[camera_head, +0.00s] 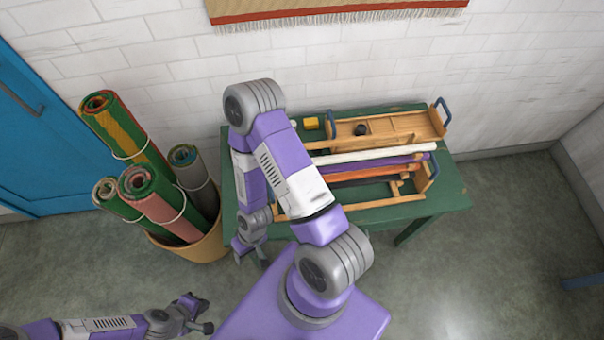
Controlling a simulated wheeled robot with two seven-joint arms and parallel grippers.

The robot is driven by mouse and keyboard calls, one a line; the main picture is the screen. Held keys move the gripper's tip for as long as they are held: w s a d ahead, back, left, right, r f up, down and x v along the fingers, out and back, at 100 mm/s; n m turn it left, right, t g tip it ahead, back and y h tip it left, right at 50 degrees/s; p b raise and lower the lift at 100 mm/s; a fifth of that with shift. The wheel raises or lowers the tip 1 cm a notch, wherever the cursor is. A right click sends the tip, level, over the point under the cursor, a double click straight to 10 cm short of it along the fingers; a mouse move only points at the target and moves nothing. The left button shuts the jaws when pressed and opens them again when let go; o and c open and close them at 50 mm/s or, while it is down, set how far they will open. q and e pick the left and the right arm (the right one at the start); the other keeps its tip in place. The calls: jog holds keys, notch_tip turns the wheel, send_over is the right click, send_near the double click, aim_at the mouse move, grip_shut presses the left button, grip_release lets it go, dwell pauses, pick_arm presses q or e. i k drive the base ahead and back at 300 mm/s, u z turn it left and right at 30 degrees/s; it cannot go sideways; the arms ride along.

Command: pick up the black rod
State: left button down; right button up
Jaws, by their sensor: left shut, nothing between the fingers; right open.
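Several long rods lie side by side in a wooden rack (408,190) on the green table. A white rod (385,154) is at the back, then a purple one and an orange one. A dark strip in front of the orange rod may be the black rod, but it is too small to tell surely. My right arm covers the rods' left ends. My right gripper (251,260) is open and empty, pointing down at the table's left front edge, left of the rack. My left gripper (207,315) is shut and empty, low at the bottom left, far from the rods.
A wooden tray (415,122) with blue handles and a small black thing (361,129) stands behind the rods. A yellow block (311,123) is beside it. A basket (190,250) of rolled rugs stands left of the green table (445,203). Floor at right is mostly clear.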

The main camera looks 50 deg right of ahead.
aim_at(394, 176)
jog(key=u, duration=1.1)
jog(key=k, duration=0.85)
jog(key=z, duration=1.45)
